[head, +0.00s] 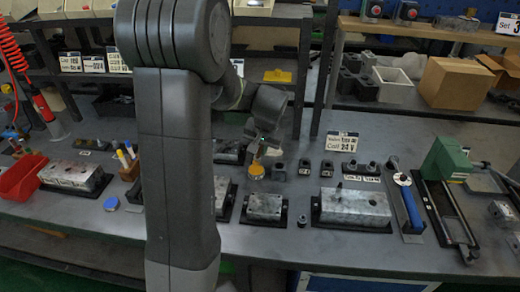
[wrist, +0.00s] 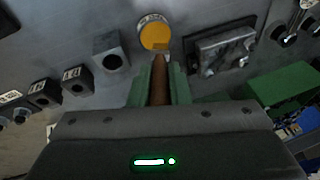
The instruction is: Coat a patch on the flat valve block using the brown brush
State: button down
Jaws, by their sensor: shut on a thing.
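My gripper (wrist: 160,85) has green fingers shut on the brown brush (wrist: 159,80), whose handle runs forward between them. The brush's far end reaches the near edge of a round orange-yellow pot (wrist: 155,36); I cannot tell whether it touches or dips in. In the head view my gripper (head: 262,147) is just above the pot (head: 256,171), and the brush is too small to make out. Several grey metal valve blocks lie on black trays, among them a low one (head: 265,206) in front of the pot and a larger one (head: 350,207). I cannot tell which is the flat one.
Small dark blocks (head: 305,167) stand right of the pot. A blue-handled tool (head: 411,208) and a green machine (head: 445,158) are at the right. A red bin (head: 20,178) is at the far left. The bench is crowded, with narrow clear strips along its front.

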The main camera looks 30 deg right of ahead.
jog(key=shift+r+p, duration=1.4)
jog(key=shift+r, duration=1.1)
jog(key=shift+f, duration=0.1)
